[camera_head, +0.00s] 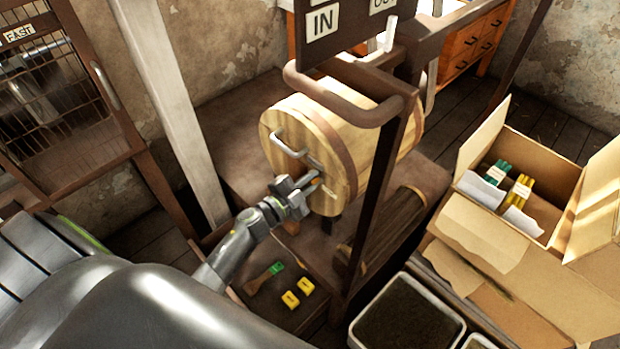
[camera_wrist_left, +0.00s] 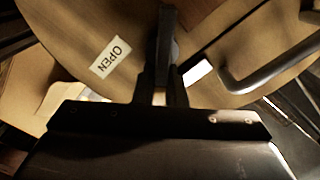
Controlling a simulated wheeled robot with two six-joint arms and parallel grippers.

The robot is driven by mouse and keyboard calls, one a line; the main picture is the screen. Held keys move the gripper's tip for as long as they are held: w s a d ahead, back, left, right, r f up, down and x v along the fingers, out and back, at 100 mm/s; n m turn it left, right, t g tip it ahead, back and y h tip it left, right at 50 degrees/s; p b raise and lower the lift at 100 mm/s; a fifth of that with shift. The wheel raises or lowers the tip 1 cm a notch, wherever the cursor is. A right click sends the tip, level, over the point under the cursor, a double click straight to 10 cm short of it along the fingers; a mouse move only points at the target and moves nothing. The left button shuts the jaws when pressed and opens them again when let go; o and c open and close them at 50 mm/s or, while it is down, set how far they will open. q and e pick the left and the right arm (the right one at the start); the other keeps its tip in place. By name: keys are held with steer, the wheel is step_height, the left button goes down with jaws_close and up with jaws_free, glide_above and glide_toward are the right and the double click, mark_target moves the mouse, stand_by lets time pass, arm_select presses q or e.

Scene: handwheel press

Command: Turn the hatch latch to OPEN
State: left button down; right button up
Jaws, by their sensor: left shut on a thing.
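A wooden drum (camera_head: 340,130) lies on its side, its round end facing my left arm. A bent grey metal handle (camera_head: 290,143) is on that end; it also shows at the right in the left wrist view (camera_wrist_left: 265,78). My left gripper (camera_head: 306,188) is at the lower part of the drum's end, shut on the latch, which is mostly hidden by the fingers. In the left wrist view the fingers (camera_wrist_left: 167,50) lie between a label reading OPEN (camera_wrist_left: 111,57) and a second white label (camera_wrist_left: 197,72), partly covered and unreadable. My right gripper is not in view.
A dark upright post (camera_head: 378,190) and a curved brown bar (camera_head: 345,108) stand close to the drum. Yellow blocks (camera_head: 291,299) and a green-and-brown tool lie below my left gripper. An open cardboard box (camera_head: 480,235) is at the right, a caged machine (camera_head: 60,110) at the left.

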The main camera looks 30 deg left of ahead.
arm_select(q)
steer(key=m, duration=0.1)
steer(key=m+b, duration=0.1)
steer(key=m, duration=0.1)
steer(key=f+m, duration=0.1)
steer(key=shift+s+d+m, duration=0.1)
steer(key=shift+d+m, duration=0.15)
steer(key=shift+m, duration=0.05)
steer(key=shift+f+m+b, duration=0.2)
steer(key=shift+m+b, duration=0.2)
steer(key=shift+m, duration=0.55)
steer(key=shift+f+m+b, duration=0.2)
steer(key=shift+m+b, duration=0.2)
steer(key=shift+m, duration=0.55)
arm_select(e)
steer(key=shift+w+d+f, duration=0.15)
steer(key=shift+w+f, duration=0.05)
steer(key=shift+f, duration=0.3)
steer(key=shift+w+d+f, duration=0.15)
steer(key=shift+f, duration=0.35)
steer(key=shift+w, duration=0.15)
arm_select(q)
steer(key=c, duration=1.5)
jaws_free()
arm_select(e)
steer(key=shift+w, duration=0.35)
